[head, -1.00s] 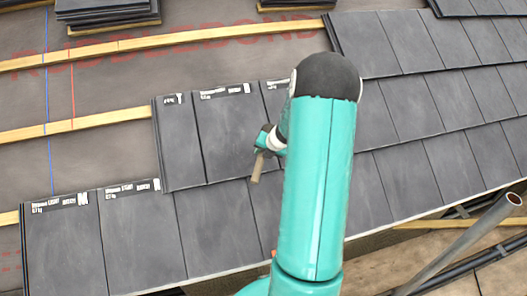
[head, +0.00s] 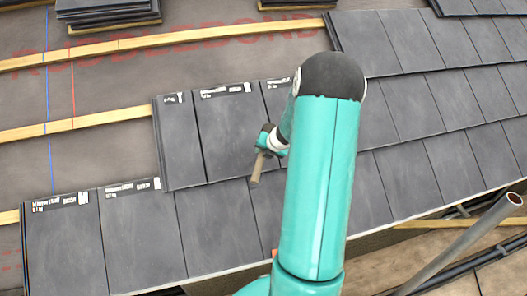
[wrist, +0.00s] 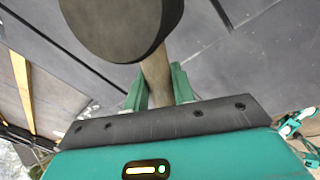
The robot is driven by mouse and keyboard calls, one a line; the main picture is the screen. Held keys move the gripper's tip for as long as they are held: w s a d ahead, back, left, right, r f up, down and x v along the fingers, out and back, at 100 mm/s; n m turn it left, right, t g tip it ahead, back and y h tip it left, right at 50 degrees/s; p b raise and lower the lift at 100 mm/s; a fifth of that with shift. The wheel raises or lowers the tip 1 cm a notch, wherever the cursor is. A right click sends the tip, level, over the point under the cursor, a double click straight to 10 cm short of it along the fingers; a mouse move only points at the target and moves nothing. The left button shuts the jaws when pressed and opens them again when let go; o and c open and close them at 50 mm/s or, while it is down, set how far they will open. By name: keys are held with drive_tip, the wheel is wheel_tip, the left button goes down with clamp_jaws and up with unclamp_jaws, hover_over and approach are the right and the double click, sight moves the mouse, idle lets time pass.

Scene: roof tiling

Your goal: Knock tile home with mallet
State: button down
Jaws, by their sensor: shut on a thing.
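My gripper (wrist: 158,88) is shut on the wooden handle of the mallet (wrist: 115,22), whose dark round head fills the top of the wrist view. In the head view the end of the mallet handle (head: 257,170) hangs below my gripper (head: 266,146), over the laid tiles; the mallet head is hidden there behind my arm. Dark grey tiles lie in overlapping courses; the leftmost tile of the middle course (head: 178,140) is narrow and has a wider tile (head: 230,130) right of it. I cannot tell whether the mallet touches a tile.
Bare wooden battens (head: 85,129) cross the brown underlay (head: 100,85) at left. Tile stacks (head: 110,12) stand at the top left. A metal pole (head: 465,240) lies beyond the eave at lower right.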

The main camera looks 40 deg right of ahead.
idle(0.4)
drive_tip(key=w+f, duration=0.1)
drive_tip(key=f, duration=0.1)
drive_tip(key=w+d+f, duration=0.1)
drive_tip(key=f, duration=0.1)
drive_tip(key=w+d+f, duration=0.1)
drive_tip(key=f, duration=0.2)
drive_tip(key=shift+w+d, duration=0.15)
drive_tip(key=shift+w, duration=0.2)
drive_tip(key=shift+s+a+r, duration=0.4)
drive_tip(key=shift+s+r, duration=0.3)
drive_tip(key=shift+r, duration=0.6)
drive_tip(key=shift+s+a+r, duration=0.45)
drive_tip(key=shift+s+r, duration=0.2)
drive_tip(key=shift+r, duration=0.7)
drive_tip(key=shift+s+a+r, duration=0.4)
drive_tip(key=shift+s+r, duration=0.3)
drive_tip(key=shift+r, duration=0.6)
